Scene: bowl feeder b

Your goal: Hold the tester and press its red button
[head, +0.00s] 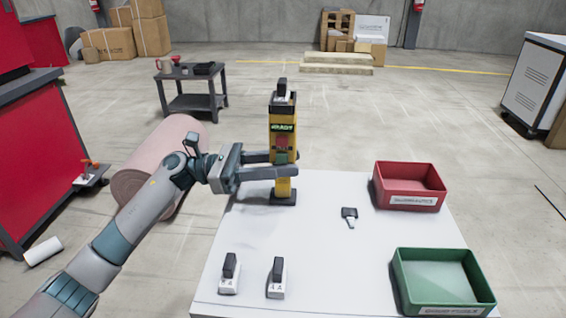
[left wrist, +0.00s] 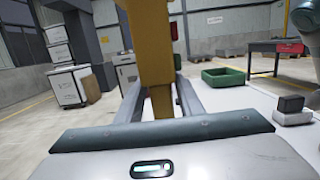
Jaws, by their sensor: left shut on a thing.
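The tester (head: 284,188) is a tall yellow post with a dark foot, standing upright at the far left edge of the white table. Its front has a green label, a red patch and a green patch; I cannot tell which is the button. A small white and black piece sits in its dark top. My left gripper (head: 284,164) is shut on the tester around its middle, one finger on each side. In the left wrist view the yellow post (left wrist: 152,50) rises between the fingers, and its foot is hidden. My right gripper is not in view.
The table's middle is mostly clear. A pink roll (head: 140,180) lies behind my left arm.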

